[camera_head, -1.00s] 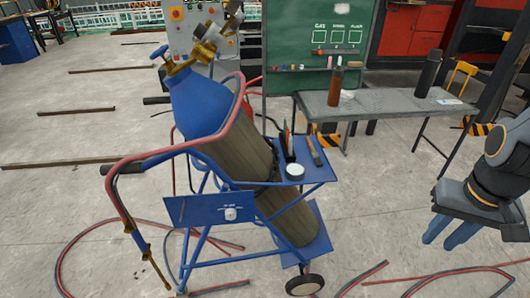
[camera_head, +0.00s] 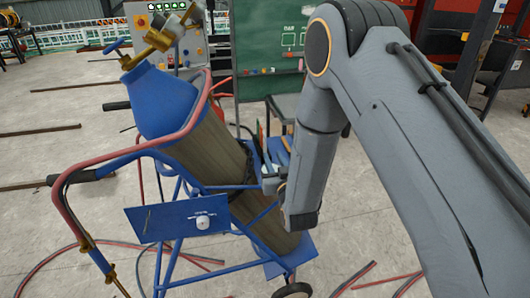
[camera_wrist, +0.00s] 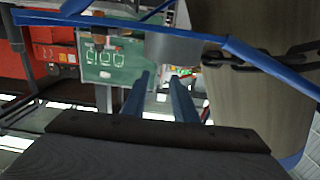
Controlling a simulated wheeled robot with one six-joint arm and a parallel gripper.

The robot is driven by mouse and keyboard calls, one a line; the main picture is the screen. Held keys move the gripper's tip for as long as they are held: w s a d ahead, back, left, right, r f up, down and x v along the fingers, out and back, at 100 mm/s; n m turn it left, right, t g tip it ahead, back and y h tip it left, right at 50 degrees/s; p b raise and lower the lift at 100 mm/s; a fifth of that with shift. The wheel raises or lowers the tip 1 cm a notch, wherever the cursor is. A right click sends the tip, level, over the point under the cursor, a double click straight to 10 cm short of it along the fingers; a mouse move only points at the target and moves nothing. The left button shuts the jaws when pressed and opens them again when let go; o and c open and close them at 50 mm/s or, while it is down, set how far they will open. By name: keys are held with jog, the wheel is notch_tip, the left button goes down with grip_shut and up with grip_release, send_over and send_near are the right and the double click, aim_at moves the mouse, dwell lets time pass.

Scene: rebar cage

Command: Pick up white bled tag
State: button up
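A small white round piece (camera_head: 203,222) sits on the front of the blue panel of the gas-cylinder trolley. A pale, squat round piece (camera_wrist: 172,48) rests against the blue tray edge in the wrist view. I cannot tell which is the bleed tag. My gripper (camera_wrist: 160,80) has two blue fingers standing apart with nothing between them. They point toward the pale round piece, and I cannot tell whether they touch it. In the head view my arm hides much of the tray and most of the gripper.
The blue gas cylinder (camera_head: 160,98) leans in the trolley close to my gripper. A chain (camera_wrist: 265,60) crosses the cylinder in the wrist view. A red hose runs along the trolley handle, and hoses lie on the floor. A green board (camera_head: 268,45) stands behind.

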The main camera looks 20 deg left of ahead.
aim_at(265, 147)
jog(key=shift+a, duration=0.35)
jog(key=shift+w+a+y, duration=0.2)
jog(key=shift+a+y, duration=0.05)
jog(key=shift+y, duration=0.05)
jog(key=p+x, duration=0.1)
jog(key=x, duration=0.5)
jog(key=shift+w+a, duration=0.2)
jog(key=shift+w, duration=0.15)
grip_shut()
